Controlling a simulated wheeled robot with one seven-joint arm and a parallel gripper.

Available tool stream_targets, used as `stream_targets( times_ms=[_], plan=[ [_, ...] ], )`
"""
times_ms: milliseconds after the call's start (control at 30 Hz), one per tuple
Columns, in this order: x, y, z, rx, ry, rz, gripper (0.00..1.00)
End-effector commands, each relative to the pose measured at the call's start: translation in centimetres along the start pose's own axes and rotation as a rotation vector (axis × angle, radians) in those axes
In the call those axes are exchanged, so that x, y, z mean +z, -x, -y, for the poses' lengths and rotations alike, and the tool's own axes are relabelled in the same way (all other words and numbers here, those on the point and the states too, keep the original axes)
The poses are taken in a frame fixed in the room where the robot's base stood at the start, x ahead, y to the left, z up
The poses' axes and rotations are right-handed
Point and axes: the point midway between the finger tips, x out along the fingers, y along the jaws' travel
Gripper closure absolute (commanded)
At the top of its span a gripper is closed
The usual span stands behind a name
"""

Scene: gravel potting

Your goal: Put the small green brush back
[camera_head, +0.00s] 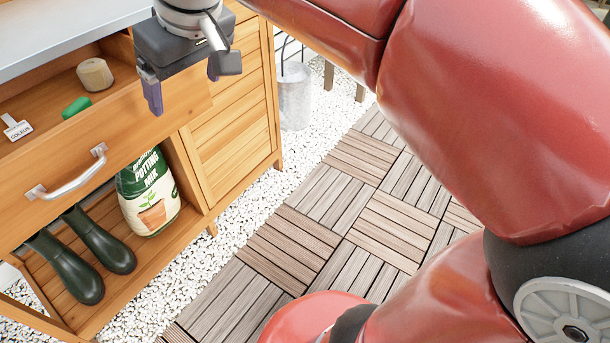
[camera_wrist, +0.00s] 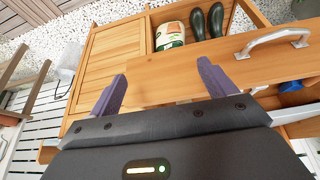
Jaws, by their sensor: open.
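A small green object (camera_head: 76,107), which looks like the green brush, lies in the open drawer (camera_head: 65,152) of the wooden bench in the head view. Only part of it shows above the drawer front. My gripper (camera_head: 184,92) is open and empty, with its purple fingers pointing down near the right end of the drawer front. It is to the right of the green object and apart from it. In the wrist view, the open fingers (camera_wrist: 162,72) are over the drawer front panel (camera_wrist: 170,78). The green object cannot be made out there.
The drawer also holds a beige roll (camera_head: 95,74) and a white label (camera_head: 17,127). A metal handle (camera_head: 70,180) sticks out in front. Dark boots (camera_head: 100,245) and a potting mix bag (camera_head: 148,195) stand on the shelf below. A metal bucket (camera_head: 295,97) is beyond the bench.

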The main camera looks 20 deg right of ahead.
Motion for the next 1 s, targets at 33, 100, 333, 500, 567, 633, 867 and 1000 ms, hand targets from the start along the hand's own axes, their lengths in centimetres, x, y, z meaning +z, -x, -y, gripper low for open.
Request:
stream_targets(
  times_ms=[33, 100, 333, 500, 567, 633, 867, 1000],
  plan=[
    [3.4, -0.4, -1.2, 0.033, -0.071, -0.006, 0.17],
    [7.6, -1.6, -2.6, 0.08, -0.165, -0.019, 0.17],
    [19.1, -5.9, -4.2, 0.189, -0.395, -0.051, 0.17],
    [22.6, -7.7, -4.3, 0.22, -0.461, -0.062, 0.17],
    [22.9, -7.9, -4.3, 0.223, -0.468, -0.062, 0.17],
    [23.0, -7.9, -4.3, 0.223, -0.47, -0.061, 0.17],
    [22.9, -7.8, -4.2, 0.222, -0.468, -0.06, 0.17],
    [22.9, -7.8, -4.2, 0.222, -0.467, -0.06, 0.17]
  ],
)
